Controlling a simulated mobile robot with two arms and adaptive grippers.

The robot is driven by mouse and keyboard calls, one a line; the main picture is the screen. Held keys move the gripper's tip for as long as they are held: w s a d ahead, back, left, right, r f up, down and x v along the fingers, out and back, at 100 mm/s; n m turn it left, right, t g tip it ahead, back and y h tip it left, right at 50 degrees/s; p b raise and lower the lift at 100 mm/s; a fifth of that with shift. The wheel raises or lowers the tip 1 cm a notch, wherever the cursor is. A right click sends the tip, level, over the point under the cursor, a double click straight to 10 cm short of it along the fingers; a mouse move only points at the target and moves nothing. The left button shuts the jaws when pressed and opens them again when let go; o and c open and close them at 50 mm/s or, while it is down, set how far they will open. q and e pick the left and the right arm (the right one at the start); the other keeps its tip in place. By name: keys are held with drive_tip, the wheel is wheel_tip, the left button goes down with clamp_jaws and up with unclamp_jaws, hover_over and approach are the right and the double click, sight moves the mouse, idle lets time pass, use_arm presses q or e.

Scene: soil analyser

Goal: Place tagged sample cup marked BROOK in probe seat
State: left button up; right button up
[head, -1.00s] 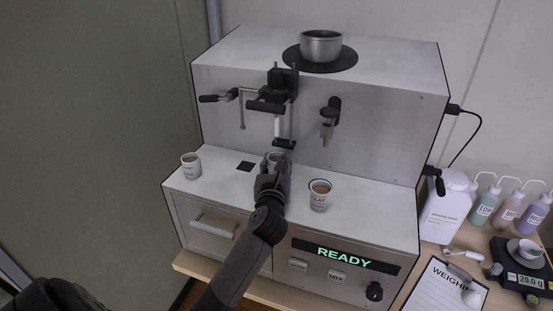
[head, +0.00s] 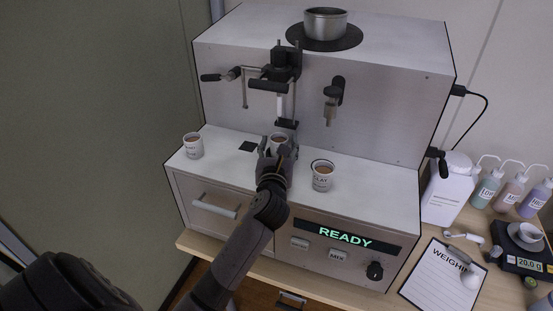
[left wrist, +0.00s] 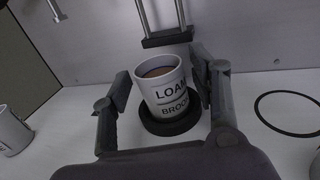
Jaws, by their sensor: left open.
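The cup marked LOAM and BROOK (left wrist: 165,88) stands in a low black round seat (left wrist: 172,127) below the probe frame. It has brown contents. In the head view the cup (head: 279,138) is partly hidden by my left gripper (head: 278,150). In the left wrist view my left gripper (left wrist: 160,78) is open, with one finger on each side of the cup. A gap shows at the left finger; the right finger is very close to the cup, and I cannot tell if it touches. My right gripper is not in view.
A cup marked CLAY (head: 322,177) stands to the right and another cup (head: 193,146) to the left. The probe frame with its lever (head: 280,75) hangs above the seat. A spout (head: 332,100) is on the front wall. A clipboard (head: 440,280) lies at right.

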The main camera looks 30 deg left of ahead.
use_arm(q)
drive_tip(key=b+v, duration=0.1)
drive_tip(key=v, duration=0.9)
drive_tip(key=shift+s+d+r, duration=0.15)
drive_tip(key=shift+s, duration=0.25)
